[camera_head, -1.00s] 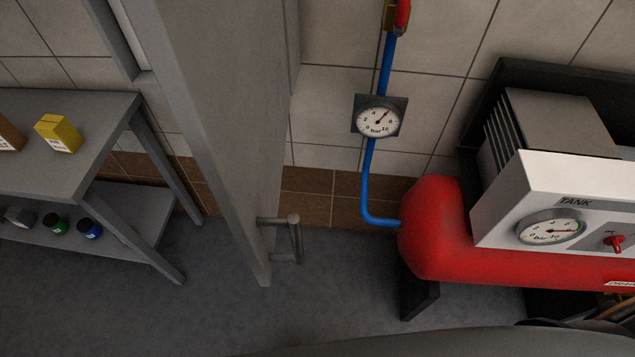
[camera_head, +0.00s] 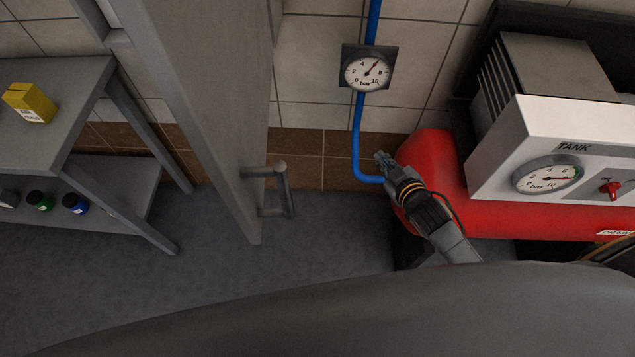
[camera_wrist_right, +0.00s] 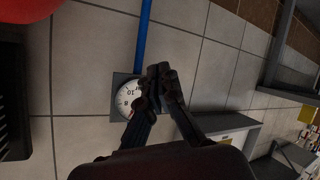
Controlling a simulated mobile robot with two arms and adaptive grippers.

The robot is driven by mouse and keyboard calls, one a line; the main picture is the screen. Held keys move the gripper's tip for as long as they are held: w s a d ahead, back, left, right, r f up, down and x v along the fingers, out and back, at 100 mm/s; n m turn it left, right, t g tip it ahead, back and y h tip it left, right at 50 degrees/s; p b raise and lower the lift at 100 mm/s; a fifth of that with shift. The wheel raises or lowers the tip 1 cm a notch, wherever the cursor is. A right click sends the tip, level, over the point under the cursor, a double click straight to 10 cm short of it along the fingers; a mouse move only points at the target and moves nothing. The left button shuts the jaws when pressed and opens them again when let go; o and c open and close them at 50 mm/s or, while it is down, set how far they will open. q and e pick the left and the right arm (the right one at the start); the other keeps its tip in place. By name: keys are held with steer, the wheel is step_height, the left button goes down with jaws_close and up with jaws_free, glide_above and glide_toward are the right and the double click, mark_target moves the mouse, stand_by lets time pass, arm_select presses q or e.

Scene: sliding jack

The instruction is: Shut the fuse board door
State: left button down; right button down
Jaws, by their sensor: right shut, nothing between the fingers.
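The fuse board door (camera_head: 200,100) is a tall grey panel in the head view, standing open and seen nearly edge-on. A grey bar handle (camera_head: 284,190) sticks out from its right side near the lower end. My right gripper (camera_head: 382,160) is to the right of the handle, well apart from it, in front of the blue pipe and the red tank. In the right wrist view the fingers (camera_wrist_right: 158,82) are together and hold nothing, with the wall and a gauge behind them. The left gripper is not in view.
A red tank (camera_head: 430,160) with a white gauge panel (camera_head: 550,130) stands right. A pressure gauge (camera_head: 367,72) sits on the blue pipe (camera_head: 357,130). A grey shelf (camera_head: 60,120) with a yellow box (camera_head: 28,103) is left. The floor below the handle is clear.

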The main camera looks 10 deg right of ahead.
steer(key=a+r+n+t+y, duration=0.1)
steer(key=a+r+n+y, duration=0.3)
steer(key=r+n+y, duration=0.55)
steer(key=a+r+n+y, duration=0.3)
steer(key=r+n+y, duration=0.2)
steer(key=r, duration=1)
steer(key=s+r+n+g+y+b, duration=0.1)
steer(key=s+r+n+g, duration=0.1)
steer(key=s+n+g, duration=0.75)
steer(key=s+r+n+g, duration=0.3)
steer(key=s+n+g, duration=0.55)
steer(key=g, duration=0.25)
steer(key=s+a+p, duration=0.1)
steer(key=a+p, duration=0.5)
steer(key=a, duration=0.7)
steer(key=shift+a+n, duration=0.3)
steer(key=shift+n, duration=0.15)
